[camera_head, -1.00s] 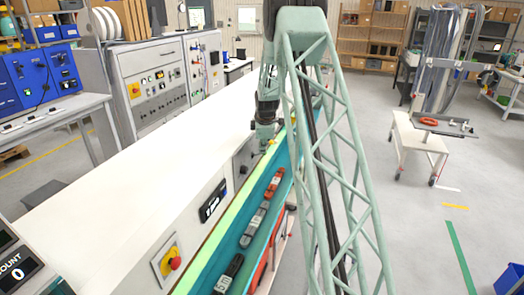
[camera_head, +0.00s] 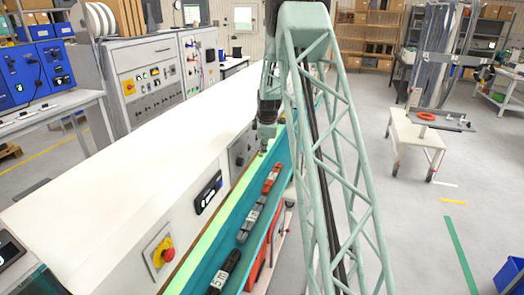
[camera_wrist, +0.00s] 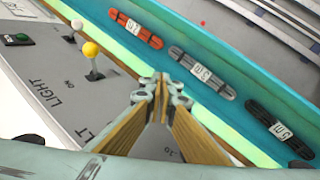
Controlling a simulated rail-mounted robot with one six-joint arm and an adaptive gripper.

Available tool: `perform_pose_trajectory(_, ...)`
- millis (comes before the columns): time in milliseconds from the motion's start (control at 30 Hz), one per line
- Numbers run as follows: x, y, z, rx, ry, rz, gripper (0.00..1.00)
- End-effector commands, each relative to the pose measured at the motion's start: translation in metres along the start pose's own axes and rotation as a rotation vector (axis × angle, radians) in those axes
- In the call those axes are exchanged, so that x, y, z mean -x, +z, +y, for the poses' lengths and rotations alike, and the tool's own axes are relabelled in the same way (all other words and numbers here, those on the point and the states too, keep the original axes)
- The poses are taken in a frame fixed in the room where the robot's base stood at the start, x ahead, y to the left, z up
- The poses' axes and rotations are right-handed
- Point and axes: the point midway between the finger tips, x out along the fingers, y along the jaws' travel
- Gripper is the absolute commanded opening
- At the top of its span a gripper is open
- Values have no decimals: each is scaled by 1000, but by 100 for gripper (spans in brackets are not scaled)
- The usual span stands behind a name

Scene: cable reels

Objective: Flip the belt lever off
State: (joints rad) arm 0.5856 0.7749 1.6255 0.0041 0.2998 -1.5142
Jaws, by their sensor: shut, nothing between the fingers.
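In the wrist view, a lever with a yellow knob (camera_wrist: 91,50) and a lever with a white knob (camera_wrist: 77,26) stand on a grey panel (camera_wrist: 60,120). The panel carries the words LIGHT and ON, and letters ending in LT partly covered by my gripper. I cannot tell for certain which lever belongs to which label. My gripper (camera_wrist: 158,88) is shut and empty, its tips to the right of the yellow knob and apart from it in the picture. In the head view my gripper (camera_head: 264,150) is small at the panel side of the belt; the levers are not clear there.
Orange (camera_wrist: 136,28), grey (camera_wrist: 201,73) and black (camera_wrist: 279,130) cable bundles lie on the teal belt (camera_wrist: 236,100) beside the panel. A red stop button (camera_head: 168,253) and a display (camera_head: 208,191) are nearer on the machine front.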

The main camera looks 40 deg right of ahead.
Motion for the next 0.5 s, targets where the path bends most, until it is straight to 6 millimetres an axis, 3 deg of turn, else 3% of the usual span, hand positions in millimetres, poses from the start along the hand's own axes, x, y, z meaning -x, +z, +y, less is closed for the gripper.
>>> perform_pose_trajectory(500, 9, -1, 5, 0, 3, 0, 0)
